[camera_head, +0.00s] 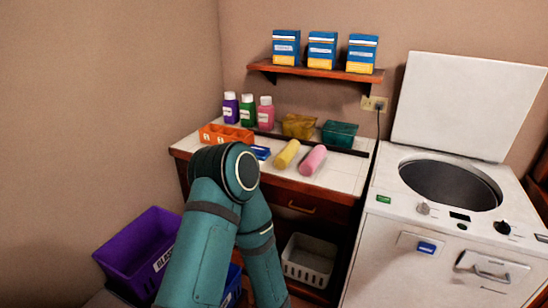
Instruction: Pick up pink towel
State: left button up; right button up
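The pink towel (313,160) is rolled up and lies on the white tiled counter (340,185), near its front right part. A rolled yellow towel (286,154) lies just left of it, with a small gap between them. A teal arm of mine rises from the bottom of the view and bends in front of the counter's left part. Neither of my grippers shows in the view. The pink towel is not covered by the arm.
An orange caddy (226,135), several bottles, a yellow bin (298,126) and a green bin (339,134) stand behind the towels. An open-lidded washer (450,185) is at right. A purple crate (140,249) and white basket (309,262) sit below.

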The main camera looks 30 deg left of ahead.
aim_at(308, 167)
jog(key=u, duration=0.65)
jog(key=i+z, duration=0.5)
jog(key=k+j, duration=0.05)
jog(key=k, duration=0.05)
